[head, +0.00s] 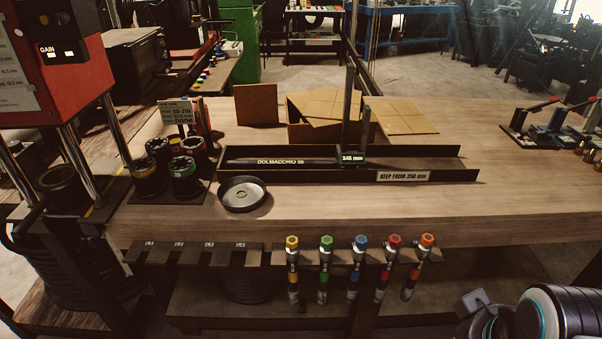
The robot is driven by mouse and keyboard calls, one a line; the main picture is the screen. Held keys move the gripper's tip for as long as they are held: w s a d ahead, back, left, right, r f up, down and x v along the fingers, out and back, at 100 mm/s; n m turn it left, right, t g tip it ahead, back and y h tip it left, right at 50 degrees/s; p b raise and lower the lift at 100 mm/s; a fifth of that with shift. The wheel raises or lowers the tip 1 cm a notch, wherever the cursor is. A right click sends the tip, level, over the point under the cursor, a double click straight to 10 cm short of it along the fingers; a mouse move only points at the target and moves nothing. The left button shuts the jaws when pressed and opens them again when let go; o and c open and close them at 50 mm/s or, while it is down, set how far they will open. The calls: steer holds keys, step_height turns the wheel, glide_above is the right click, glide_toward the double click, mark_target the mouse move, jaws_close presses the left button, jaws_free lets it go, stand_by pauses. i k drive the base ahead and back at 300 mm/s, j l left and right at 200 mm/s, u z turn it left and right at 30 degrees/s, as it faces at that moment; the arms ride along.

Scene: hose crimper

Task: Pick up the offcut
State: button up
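A black hose piece (285,161) with white lettering lies flat in a dark measuring channel (420,176) on the workbench; it looks like the offcut. Its right end is at an upright post with a small display (351,157) reading about 345 mm. A label on the channel's front wall (403,176) reads "KEEP FROM 350 mm". Part of my arm shows at the bottom right corner, well away from the hose piece. My gripper's fingers are not visible.
A round dark dish (243,194) sits in front of the channel. Die sets (185,177) and a red machine (75,62) stand at left. An open cardboard box (308,128) is behind. Several coloured-capped hoses (326,270) hang at the front edge.

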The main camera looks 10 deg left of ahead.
mark_target(228, 164)
steer(key=i+j+u, duration=0.15)
steer(key=u, duration=0.3)
steer(key=i+u, duration=0.15)
steer(key=u, duration=0.3)
steer(key=i+j+u, duration=0.1)
steer(key=u, duration=0.4)
steer(key=i+l+u, duration=0.1)
steer(key=i+u, duration=0.15)
steer(key=u, duration=0.2)
steer(key=i+u, duration=0.15)
steer(key=u, duration=0.3)
steer(key=i+l+u, duration=0.1)
steer(key=u, duration=0.35)
steer(key=i+l+u, duration=0.1)
steer(key=l+u, duration=0.2)
steer(key=u, duration=0.15)
